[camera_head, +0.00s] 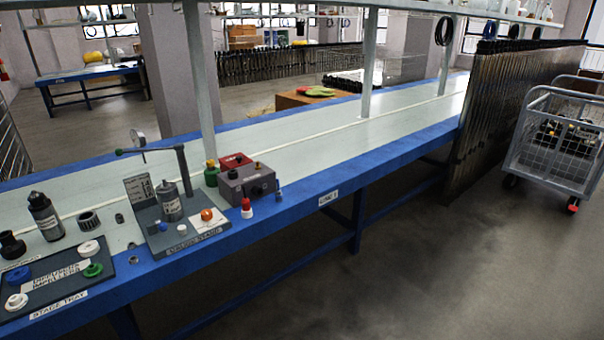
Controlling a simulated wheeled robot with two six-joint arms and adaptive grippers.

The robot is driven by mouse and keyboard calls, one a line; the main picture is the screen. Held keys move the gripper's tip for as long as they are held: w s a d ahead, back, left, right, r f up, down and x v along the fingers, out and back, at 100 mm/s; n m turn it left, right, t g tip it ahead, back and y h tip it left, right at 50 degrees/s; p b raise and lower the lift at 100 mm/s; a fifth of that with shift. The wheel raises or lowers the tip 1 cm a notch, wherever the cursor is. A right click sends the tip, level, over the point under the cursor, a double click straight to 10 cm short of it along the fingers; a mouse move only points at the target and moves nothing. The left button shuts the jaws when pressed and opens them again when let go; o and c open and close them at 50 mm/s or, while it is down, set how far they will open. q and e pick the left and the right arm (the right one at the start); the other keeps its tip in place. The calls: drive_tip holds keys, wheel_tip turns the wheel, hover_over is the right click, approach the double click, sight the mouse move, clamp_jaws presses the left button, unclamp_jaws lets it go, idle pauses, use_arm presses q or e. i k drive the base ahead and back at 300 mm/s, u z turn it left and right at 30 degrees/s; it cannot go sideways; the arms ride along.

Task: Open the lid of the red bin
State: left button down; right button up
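No clearly recognisable red bin with a lid shows in the head view. The only box-like red thing is a small red box (235,161) on the bench, partly hidden behind a grey box (247,184); I cannot tell whether it is the bin or has a lid. Neither of my grippers is in view.
A long blue-edged bench (350,133) crosses the view. A labelled stand (179,226) and a dark stage tray (45,306) with coloured parts sit at its near left end. Floor in front is clear.

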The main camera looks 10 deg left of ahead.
sight(233, 160)
drive_tip(key=u, duration=0.75)
drive_tip(key=i, duration=1.1)
drive_tip(key=z, duration=0.15)
